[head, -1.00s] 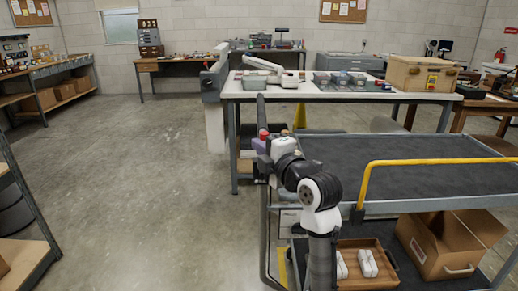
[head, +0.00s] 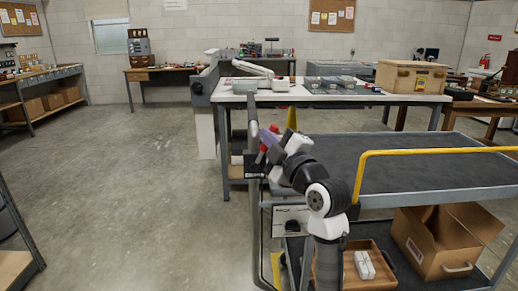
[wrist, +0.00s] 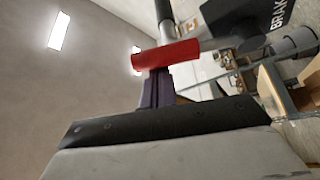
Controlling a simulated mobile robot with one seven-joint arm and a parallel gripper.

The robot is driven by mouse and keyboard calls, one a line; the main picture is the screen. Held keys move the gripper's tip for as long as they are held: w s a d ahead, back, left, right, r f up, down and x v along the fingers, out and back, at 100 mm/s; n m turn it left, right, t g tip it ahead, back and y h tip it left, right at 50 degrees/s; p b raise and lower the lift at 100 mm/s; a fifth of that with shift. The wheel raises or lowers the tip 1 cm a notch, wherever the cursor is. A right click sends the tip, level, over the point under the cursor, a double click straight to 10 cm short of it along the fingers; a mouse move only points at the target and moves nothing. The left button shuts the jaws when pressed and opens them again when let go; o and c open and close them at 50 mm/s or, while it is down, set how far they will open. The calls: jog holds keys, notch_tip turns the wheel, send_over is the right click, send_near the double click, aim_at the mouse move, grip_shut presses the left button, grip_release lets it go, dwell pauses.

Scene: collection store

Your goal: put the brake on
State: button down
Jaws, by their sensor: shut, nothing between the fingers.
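The brake lever has a red grip (wrist: 165,55), which lies across the upper middle of the wrist view. Beside it is a dark plate (wrist: 275,18) with white lettering that reads "BRAK", cut off by the frame edge. In the head view the red grip (head: 262,154) shows at the near left end of the grey cart (head: 400,165). My gripper (head: 269,137) is at this grip, its purple fingers shut and empty. In the wrist view the fingers (wrist: 157,88) end right at the red grip; I cannot tell whether they touch it.
The cart has a yellow rail (head: 440,154). Its lower shelf holds an open cardboard box (head: 440,245) and a wooden tray (head: 378,260) with white items. A workbench (head: 330,97) stands behind the cart. The floor (head: 140,180) to the left is clear.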

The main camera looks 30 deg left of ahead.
jog(key=shift+w+d+f+m+t+b, duration=0.35)
jog(key=shift+d+f+m+t+b, duration=0.2)
jog(key=shift+m+b, duration=0.4)
jog(key=shift+w+d+f+m+t+b, duration=0.35)
jog(key=shift+d+m+t+b, duration=0.4)
jog(key=shift+m, duration=0.3)
jog(key=shift+w+d+f+m+t+b, duration=0.3)
jog(key=shift+d+f+m+t+b, duration=0.25)
jog(key=shift+m+b, duration=0.45)
